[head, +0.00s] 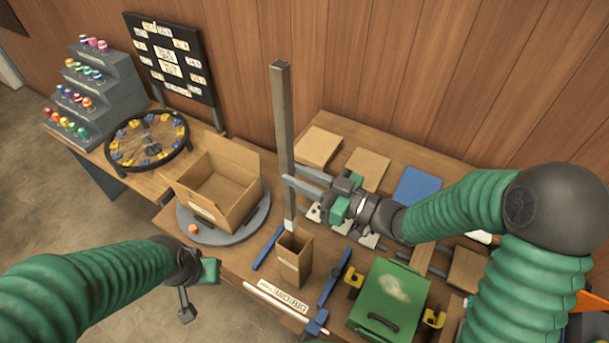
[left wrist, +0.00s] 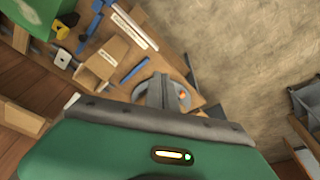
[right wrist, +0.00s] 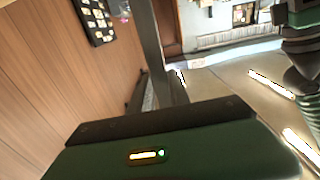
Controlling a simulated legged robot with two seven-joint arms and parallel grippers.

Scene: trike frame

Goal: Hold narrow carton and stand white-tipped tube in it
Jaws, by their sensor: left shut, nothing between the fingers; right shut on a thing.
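A long grey tube (head: 283,120) stands nearly upright, its white tip (head: 290,224) pointing down at the mouth of the narrow carton (head: 292,266). I cannot tell whether the tip is above the opening or just inside it. My right gripper (head: 290,181) is shut on the tube's middle; the tube also shows in the right wrist view (right wrist: 147,40). The narrow carton stands open-topped on the table and shows in the left wrist view (left wrist: 100,65). My left gripper (head: 186,308) is shut and empty, off the table's front edge, left of the carton and apart from it.
A wide open carton (head: 218,190) sits on a grey turntable (head: 247,230) with an orange ball near its front. A green case (head: 390,300) stands right of the narrow carton. Blue bars and a white labelled strip (head: 285,303) lie close around it. A spoked wheel (head: 147,140) is back left.

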